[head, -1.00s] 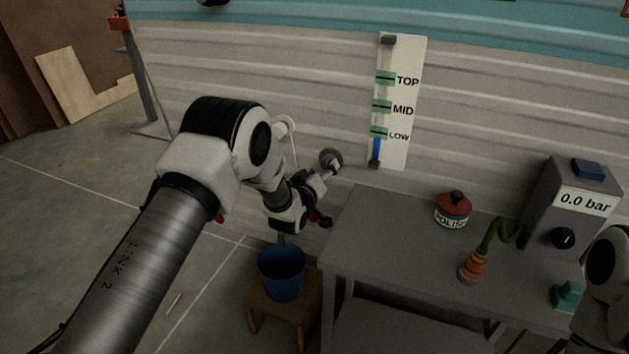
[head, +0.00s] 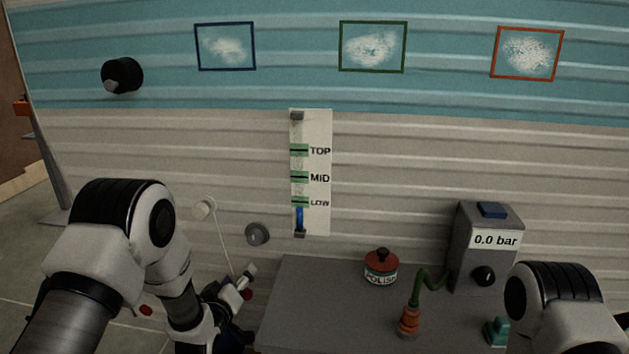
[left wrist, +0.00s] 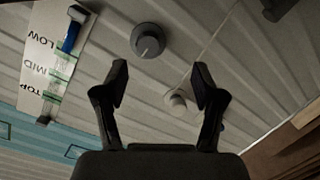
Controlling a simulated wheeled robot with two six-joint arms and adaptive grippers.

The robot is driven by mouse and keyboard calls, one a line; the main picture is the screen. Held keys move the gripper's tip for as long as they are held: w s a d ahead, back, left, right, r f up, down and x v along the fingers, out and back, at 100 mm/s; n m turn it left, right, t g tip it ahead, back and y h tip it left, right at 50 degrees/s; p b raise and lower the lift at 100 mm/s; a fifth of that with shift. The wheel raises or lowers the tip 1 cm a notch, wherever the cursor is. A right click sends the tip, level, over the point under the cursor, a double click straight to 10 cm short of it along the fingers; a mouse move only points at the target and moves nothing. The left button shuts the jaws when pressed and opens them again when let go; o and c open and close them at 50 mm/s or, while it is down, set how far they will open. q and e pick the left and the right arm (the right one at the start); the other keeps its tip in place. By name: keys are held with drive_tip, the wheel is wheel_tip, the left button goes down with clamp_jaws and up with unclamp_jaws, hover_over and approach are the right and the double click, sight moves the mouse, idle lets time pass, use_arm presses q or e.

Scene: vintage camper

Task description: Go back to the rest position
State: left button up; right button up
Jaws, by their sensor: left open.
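My left gripper (head: 248,282) is low in front of the camper wall, left of the grey table. In the left wrist view its two fingers (left wrist: 160,75) are spread apart with nothing between them. Beyond them, that view shows the ribbed wall, a round grey knob (left wrist: 148,40) and a white round fitting with a cord (left wrist: 178,101). My right arm shows only as a link at the lower right of the head view; its gripper is out of the picture.
The grey table (head: 290,290) holds a red-lidded polish tin (head: 381,268), an orange-and-green hose piece (head: 409,321), a teal item (head: 497,332) and a grey gauge box (head: 484,258) reading 0.0 bar. A level gauge (head: 318,215) and three framed patches, including a green one (head: 372,47), are on the wall.

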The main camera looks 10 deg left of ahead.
use_arm(q)
drive_tip(key=s+f+g, duration=0.3)
drive_tip(key=s+f, duration=0.5)
drive_tip(key=f, duration=0.3)
drive_tip(key=s+f+m+g, duration=0.1)
drive_tip(key=s+f+g, duration=0.4)
drive_tip(key=s, duration=0.6)
drive_tip(key=s+f+m+g, duration=0.1)
drive_tip(key=s+f+g, duration=0.3)
drive_tip(key=s+f, duration=0.55)
drive_tip(key=s+r+m+g, duration=0.2)
drive_tip(key=s+m+g, duration=0.2)
drive_tip(key=s, duration=1.1)
wheel_tip(320, 180, up, 18)
drive_tip(key=p, duration=1.8)
drive_tip(key=shift+w+a+y, duration=0.3)
drive_tip(key=shift+w+a, duration=0.05)
drive_tip(key=shift+a, duration=0.05)
